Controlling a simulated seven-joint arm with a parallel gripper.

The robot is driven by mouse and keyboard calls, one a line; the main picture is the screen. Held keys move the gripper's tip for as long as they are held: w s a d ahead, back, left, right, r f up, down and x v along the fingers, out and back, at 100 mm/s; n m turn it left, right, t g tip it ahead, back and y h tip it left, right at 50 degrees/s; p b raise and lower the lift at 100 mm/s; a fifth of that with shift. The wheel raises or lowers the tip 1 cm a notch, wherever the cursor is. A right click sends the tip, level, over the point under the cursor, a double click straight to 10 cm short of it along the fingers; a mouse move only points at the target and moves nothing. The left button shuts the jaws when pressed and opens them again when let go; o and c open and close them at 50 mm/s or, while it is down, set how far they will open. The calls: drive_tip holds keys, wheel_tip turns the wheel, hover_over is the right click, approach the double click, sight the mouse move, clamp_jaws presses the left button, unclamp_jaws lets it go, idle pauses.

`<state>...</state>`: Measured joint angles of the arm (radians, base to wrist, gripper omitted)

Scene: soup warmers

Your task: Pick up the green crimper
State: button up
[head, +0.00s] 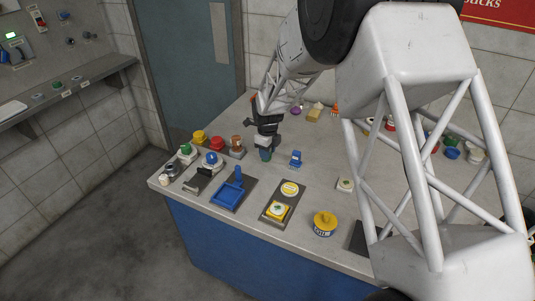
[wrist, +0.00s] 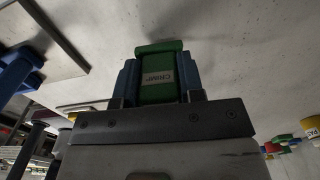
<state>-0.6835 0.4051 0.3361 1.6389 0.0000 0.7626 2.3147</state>
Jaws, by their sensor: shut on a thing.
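The green crimper (wrist: 158,78), a green block with a label reading CRIMP, sits between the blue fingers of my gripper (wrist: 158,85) in the wrist view. The fingers are shut on its two sides. In the head view my gripper (head: 265,152) is over the grey counter, left of a small blue item. Only a little green shows at its tip there, and I cannot tell whether the crimper touches the counter.
A blue item (head: 296,158) stands just right of my gripper. Several coloured items crowd the left corner. Bare counter lies between.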

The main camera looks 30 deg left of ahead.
wheel_tip(320, 180, up, 2)
drive_tip(key=shift+r, duration=0.25)
drive_tip(key=s+d, duration=0.3)
drive_tip(key=s, duration=0.1)
drive_tip(key=s+d, duration=0.3)
drive_tip(key=s, duration=0.1)
drive_tip(key=s+d+r, duration=0.1)
drive_tip(key=s+d, duration=0.3)
drive_tip(key=shift+s, duration=0.25)
drive_tip(key=o, duration=0.4)
drive_tip(key=c, duration=0.5)
drive_tip(key=shift+s+d+r, duration=0.6)
drive_tip(key=shift+s+r, duration=0.25)
drive_tip(key=shift+s, duration=0.5)
drive_tip(key=shift+s+d+r, duration=0.55)
drive_tip(key=shift+s+r, duration=0.25)
drive_tip(key=shift+s, duration=0.55)
drive_tip(key=shift+s+d+r, duration=0.6)
drive_tip(key=shift+s+r, duration=0.25)
drive_tip(key=shift+s, duration=0.5)
